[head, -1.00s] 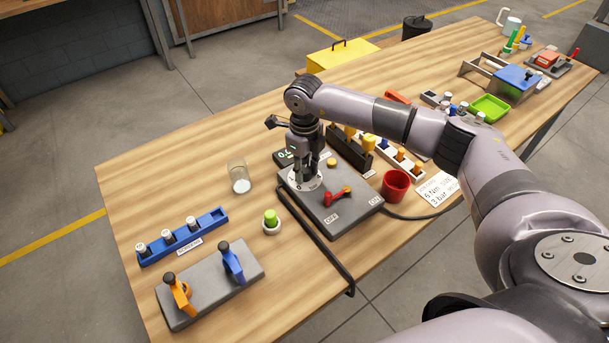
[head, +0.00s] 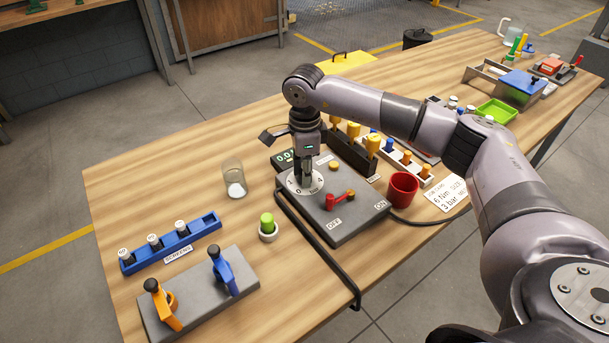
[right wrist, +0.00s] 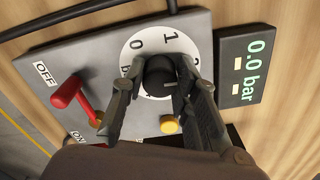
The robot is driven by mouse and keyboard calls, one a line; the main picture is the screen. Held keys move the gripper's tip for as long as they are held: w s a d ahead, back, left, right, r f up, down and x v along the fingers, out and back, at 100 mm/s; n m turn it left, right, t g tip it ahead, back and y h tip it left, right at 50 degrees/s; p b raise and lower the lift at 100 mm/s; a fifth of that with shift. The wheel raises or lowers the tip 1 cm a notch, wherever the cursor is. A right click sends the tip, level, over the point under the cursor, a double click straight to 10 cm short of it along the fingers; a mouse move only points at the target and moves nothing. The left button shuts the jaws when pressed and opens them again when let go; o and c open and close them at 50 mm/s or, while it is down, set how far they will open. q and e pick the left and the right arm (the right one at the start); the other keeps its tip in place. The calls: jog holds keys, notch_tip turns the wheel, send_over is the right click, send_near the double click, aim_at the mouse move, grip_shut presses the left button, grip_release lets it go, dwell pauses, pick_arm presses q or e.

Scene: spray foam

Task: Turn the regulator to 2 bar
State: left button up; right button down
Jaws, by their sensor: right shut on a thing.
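The regulator is a black knob (right wrist: 160,74) on a round white dial (right wrist: 130,55) with printed numbers, including 0 and 1. The dial also shows in the head view (head: 293,186), on a grey panel (head: 345,226). My right gripper (head: 303,184) points down over the dial. In the right wrist view its two fingers (right wrist: 160,80) stand on either side of the knob, shut on it. A short pale mark shows on the knob top, partly between the fingers. The digital display (right wrist: 245,65) reads 0.0 bar. My left gripper is out of view.
The panel carries a red lever (head: 338,201) and a yellow button (head: 333,166). A red cup (head: 403,190) stands right of it, a glass (head: 234,180) left. A black rod or hose (head: 320,245) runs along its left side.

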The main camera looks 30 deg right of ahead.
jog(key=shift+r+n, duration=0.1)
jog(key=shift+n, duration=0.3)
jog(key=c, duration=1.2)
grip_release()
jog(key=shift+c, duration=0.2)
notch_tip(320, 180, up, 12)
